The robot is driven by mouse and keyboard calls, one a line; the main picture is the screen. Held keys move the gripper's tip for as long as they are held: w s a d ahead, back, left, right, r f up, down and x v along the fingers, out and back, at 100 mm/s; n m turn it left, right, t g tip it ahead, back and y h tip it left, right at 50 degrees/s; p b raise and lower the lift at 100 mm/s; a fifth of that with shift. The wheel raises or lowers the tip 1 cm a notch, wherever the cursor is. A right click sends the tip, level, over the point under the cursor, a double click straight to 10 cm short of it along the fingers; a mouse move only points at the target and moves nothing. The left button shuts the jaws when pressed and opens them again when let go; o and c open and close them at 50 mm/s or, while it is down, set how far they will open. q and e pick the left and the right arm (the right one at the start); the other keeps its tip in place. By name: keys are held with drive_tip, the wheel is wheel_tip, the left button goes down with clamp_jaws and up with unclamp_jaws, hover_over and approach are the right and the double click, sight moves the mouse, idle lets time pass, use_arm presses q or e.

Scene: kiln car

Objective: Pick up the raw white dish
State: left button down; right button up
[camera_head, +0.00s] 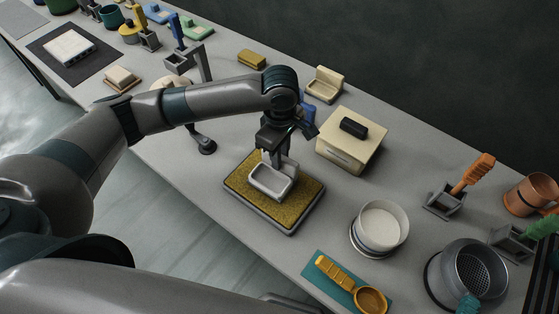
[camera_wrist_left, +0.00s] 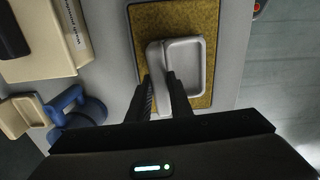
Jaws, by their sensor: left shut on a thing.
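The raw white dish (camera_head: 267,181) is a small pale rectangular dish with a raised back. It is over the mustard-coloured mat in a dark-rimmed tray (camera_head: 296,214); I cannot tell whether it touches the mat. My left gripper (camera_head: 277,160) comes down from above and is shut on the dish's raised back. In the left wrist view the two dark fingers (camera_wrist_left: 167,97) straddle that back, with the hollow of the dish (camera_wrist_left: 190,62) to their right. The mat (camera_wrist_left: 150,20) lies beneath it. My right gripper is not in view.
A cream box (camera_head: 350,157) with a dark handle stands right of the tray. A white bowl (camera_head: 381,226), a yellow scoop on a teal mat (camera_head: 318,262) and a metal sieve (camera_head: 466,272) are at the lower right. A cream dish (camera_head: 324,84) stands behind. The table's front edge runs close below the tray.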

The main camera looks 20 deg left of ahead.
use_arm(q)
drive_tip(key=shift+d+r+b, duration=0.15)
drive_tip(key=shift+r+b, duration=0.05)
drive_tip(key=shift+r, duration=0.45)
drive_tip(key=shift+d+r+b, duration=0.15)
drive_tip(key=shift+r+b, duration=0.05)
drive_tip(key=shift+r, duration=0.4)
drive_tip(key=d+r+b, duration=0.1)
drive_tip(key=d+r, duration=0.2)
drive_tip(key=d, duration=0.2)
drive_tip(key=s+d+r, duration=0.1)
drive_tip(key=d+r, duration=0.2)
drive_tip(key=d, duration=0.3)
drive_tip(key=shift+s+r+b, duration=0.15)
drive_tip(key=shift+r+b, duration=0.2)
drive_tip(key=shift+b, duration=0.05)
